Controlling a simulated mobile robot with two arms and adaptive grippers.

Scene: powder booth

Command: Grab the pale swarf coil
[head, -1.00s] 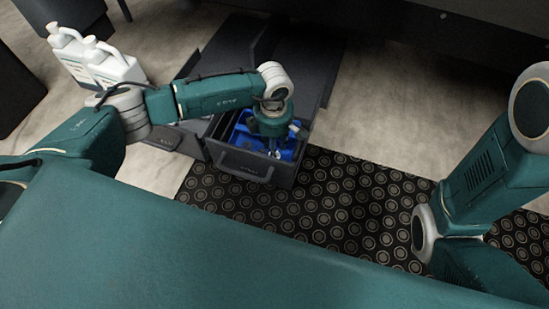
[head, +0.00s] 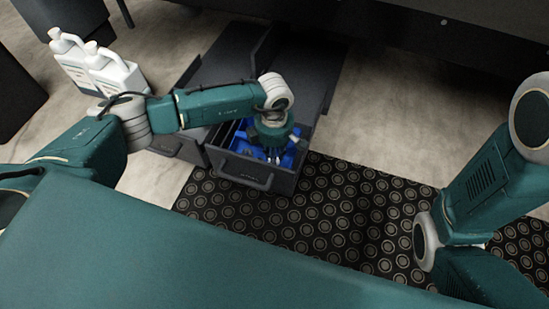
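My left gripper (head: 273,155) points down into an open dark drawer (head: 252,172) that has a blue lining or bin (head: 240,143) inside. The wrist above covers much of the drawer's inside. The fingertips are small and partly hidden, so I cannot tell whether they are open or shut. I cannot make out the pale swarf coil; small pale bits by the fingertips are too small to name. My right arm comes in at the right, and its gripper is out of view.
Two white jugs (head: 112,72) stand on the floor at the upper left. A dark patterned mat (head: 330,215) lies in front of the drawer. A dark cabinet (head: 230,52) stands behind it. Pale floor right of the drawer is clear.

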